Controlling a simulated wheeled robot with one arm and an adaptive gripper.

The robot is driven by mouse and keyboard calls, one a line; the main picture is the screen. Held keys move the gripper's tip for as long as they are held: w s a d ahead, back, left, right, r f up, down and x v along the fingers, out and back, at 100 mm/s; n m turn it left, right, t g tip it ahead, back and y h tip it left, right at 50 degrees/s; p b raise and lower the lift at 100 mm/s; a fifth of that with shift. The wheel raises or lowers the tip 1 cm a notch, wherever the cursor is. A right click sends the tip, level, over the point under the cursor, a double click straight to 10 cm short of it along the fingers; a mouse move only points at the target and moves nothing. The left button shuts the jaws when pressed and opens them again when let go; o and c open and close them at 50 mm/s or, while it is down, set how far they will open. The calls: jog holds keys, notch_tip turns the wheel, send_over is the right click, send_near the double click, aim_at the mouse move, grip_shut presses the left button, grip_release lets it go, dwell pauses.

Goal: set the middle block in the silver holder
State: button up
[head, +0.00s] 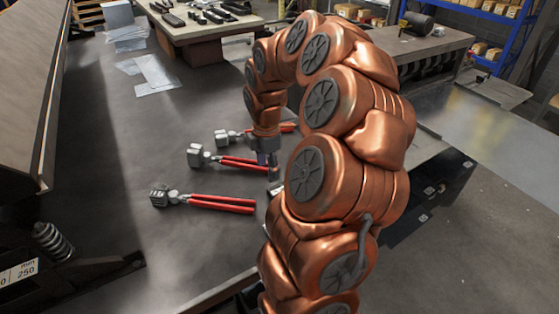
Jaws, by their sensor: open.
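My copper arm reaches over the grey metal table, and my gripper (268,163) is low near the handle ends of the middle red-handled plier-like tool (230,163). The gripper is open; its dark fingers are small and partly hidden by my arm, so I cannot tell if they touch the tool. A second such tool (205,200) lies nearer, and a third (232,136) lies farther back, partly behind the gripper. I cannot make out a block or a silver holder for certain; my arm covers the area to the right of the tools.
The grey table (110,230) is clear to the left of the tools. Thin metal sheets (155,75) lie farther back. A tall slanted panel (30,90) stands at left. A workbench with small tools (200,22) is behind. A spring (52,240) shows at lower left.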

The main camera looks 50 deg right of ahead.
send_near(279, 188)
jog(key=shift+s+n, duration=0.1)
jog(key=shift+n, duration=0.3)
notch_tip(279, 188, down, 9)
jog(key=b, duration=0.3)
jog(key=shift+r+b, duration=0.1)
jog(key=shift+b, duration=0.2)
grip_shut()
jog(key=shift+r, duration=0.1)
dwell(0.4)
notch_tip(279, 188, up, 9)
jog(key=p, duration=0.3)
dwell(0.5)
